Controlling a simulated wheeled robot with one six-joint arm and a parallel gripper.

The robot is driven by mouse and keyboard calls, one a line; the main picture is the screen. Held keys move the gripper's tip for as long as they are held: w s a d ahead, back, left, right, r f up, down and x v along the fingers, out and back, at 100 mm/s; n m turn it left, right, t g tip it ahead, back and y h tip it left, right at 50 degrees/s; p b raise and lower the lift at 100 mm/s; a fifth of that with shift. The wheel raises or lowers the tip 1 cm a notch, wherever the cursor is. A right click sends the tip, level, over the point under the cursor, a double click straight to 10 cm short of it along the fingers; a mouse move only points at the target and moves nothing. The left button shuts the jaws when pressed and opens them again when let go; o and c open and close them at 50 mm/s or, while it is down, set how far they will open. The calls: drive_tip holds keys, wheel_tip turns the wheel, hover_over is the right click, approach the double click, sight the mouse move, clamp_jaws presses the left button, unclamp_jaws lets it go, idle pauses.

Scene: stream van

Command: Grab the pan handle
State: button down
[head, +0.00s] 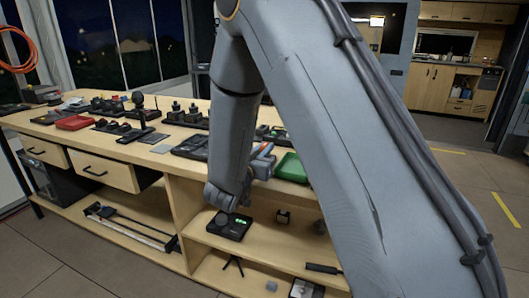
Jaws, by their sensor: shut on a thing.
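My gripper (262,156) is small in the head view, at the bench's front edge beyond my forearm, with blue and orange parts at its end. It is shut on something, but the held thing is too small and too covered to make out. I cannot pick out the pan handle for sure. A black stick-like thing (322,268) lies on the lower shelf at right, well below my gripper and apart from it.
The wooden bench (178,182) carries a red tray (76,123), a green thing (291,168) beside my gripper and several black devices. Open floor (463,205) lies at right. My arm covers the middle.

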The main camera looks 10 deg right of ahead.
sight(265, 144)
wheel_tip(265, 144, up, 10)
drive_tip(key=shift+f, duration=0.15)
idle(0.4)
drive_tip(key=shift+f+p, duration=0.3)
drive_tip(key=shift+f, duration=4.5)
drive_tip(key=shift+f, duration=0.2)
drive_tip(key=c, duration=1.8)
unclamp_jaws()
drive_tip(key=shift+o, duration=0.2)
drive_tip(key=shift+f+b, duration=0.1)
drive_tip(key=shift+b, duration=0.3)
